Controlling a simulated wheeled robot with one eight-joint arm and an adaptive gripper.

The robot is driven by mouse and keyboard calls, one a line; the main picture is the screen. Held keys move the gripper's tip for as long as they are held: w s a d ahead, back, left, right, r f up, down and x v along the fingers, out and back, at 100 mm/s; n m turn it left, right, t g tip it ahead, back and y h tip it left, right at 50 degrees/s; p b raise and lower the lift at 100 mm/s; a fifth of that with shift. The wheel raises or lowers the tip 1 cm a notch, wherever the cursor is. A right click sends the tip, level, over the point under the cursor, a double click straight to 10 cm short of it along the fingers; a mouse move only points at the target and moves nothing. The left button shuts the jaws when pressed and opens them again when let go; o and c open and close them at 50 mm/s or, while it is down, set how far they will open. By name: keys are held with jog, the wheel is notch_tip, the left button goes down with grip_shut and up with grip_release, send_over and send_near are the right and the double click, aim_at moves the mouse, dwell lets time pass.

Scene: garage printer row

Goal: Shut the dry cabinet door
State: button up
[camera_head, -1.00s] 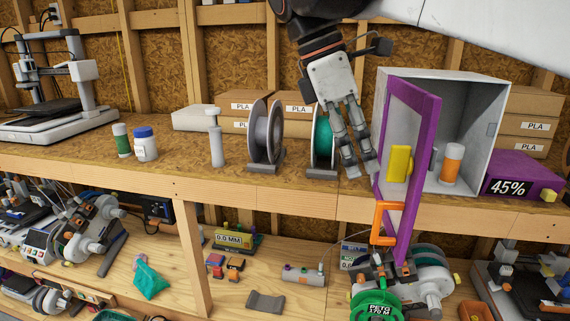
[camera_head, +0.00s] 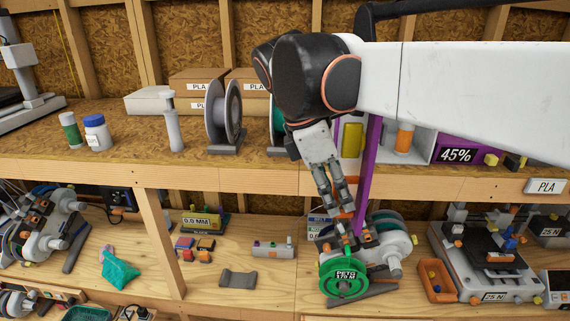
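The dry cabinet (camera_head: 420,148) stands on the upper bench, largely hidden behind my arm; only its lower part shows. Its purple-framed door (camera_head: 369,172) stands open, swung out past the bench's front edge and seen nearly edge-on. A little of the door's orange handle (camera_head: 346,212) shows among the fingers. My gripper (camera_head: 342,212) points down at the handle, left of the door frame. Whether the fingers are closed on the handle or only beside it cannot be told. An orange jar (camera_head: 403,138) with a white cap is inside the cabinet.
A purple display box reading 45% (camera_head: 456,154) stands right of the cabinet. Grey spool (camera_head: 224,112) and teal spool (camera_head: 277,125) stand to the left. Below the handle, a green spool (camera_head: 343,278) sits on the lower shelf. A yellow block (camera_head: 351,140) shows beside the door.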

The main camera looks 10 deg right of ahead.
jog(key=shift+w, duration=0.1)
grip_shut()
